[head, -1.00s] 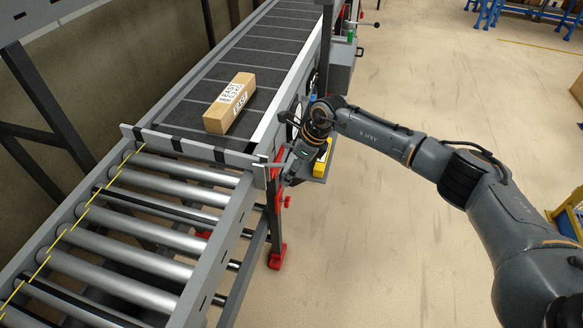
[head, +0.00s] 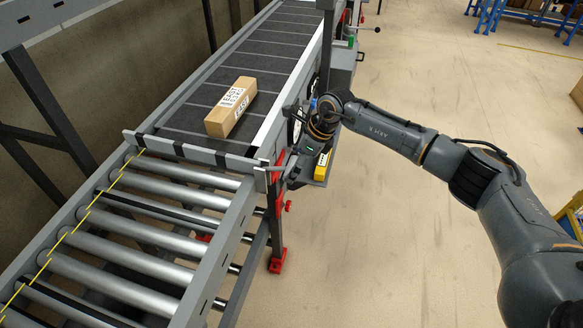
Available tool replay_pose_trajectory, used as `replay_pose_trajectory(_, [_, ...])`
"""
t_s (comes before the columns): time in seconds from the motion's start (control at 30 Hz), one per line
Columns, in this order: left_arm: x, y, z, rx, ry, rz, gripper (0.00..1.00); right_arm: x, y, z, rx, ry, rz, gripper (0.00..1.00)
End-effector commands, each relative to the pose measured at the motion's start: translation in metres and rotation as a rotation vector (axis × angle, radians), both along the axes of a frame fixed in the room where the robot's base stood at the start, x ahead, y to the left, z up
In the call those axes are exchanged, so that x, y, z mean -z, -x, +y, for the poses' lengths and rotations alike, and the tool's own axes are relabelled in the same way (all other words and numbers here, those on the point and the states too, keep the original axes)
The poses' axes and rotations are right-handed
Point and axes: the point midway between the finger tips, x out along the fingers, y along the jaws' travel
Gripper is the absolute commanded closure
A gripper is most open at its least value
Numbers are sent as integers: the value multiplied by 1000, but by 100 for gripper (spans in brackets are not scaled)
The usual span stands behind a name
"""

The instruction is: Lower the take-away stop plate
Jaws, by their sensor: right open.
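The take-away stop plate (head: 195,153), grey with black bands, stands raised across the end of the belt, between the belt and the rollers. Its right end reaches the side rail, near a thin grey lever or handle (head: 268,167). My right gripper (head: 283,172) is open beside the rail, close to the plate's right end. Its fingers are small and partly merge with the rail and lever, so contact cannot be told. My left gripper is not in view.
A labelled cardboard box (head: 231,107) lies on the dark belt (head: 250,65) behind the plate. The roller conveyor (head: 130,235) in front is empty. A red-footed leg (head: 278,260) and a yellow block (head: 322,166) are near my gripper. The floor to the right is mostly clear.

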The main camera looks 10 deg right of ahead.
Motion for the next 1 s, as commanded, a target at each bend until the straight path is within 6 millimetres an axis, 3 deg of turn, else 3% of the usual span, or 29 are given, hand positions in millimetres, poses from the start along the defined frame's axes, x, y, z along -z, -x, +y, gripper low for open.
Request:
replay_pose_trajectory(0.2, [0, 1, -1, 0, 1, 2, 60, -46, 9, -17, 1, -1, -6, 2])
replay_pose_trajectory(0.4, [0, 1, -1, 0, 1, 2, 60, -75, 15, -27, 0, -2, -5, 2])
replay_pose_trajectory(0.6, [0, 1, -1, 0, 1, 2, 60, -85, 18, -32, 1, -1, -3, 2])
replay_pose_trajectory(1.0, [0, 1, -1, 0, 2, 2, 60, -85, 18, -31, 0, -2, -2, 2])
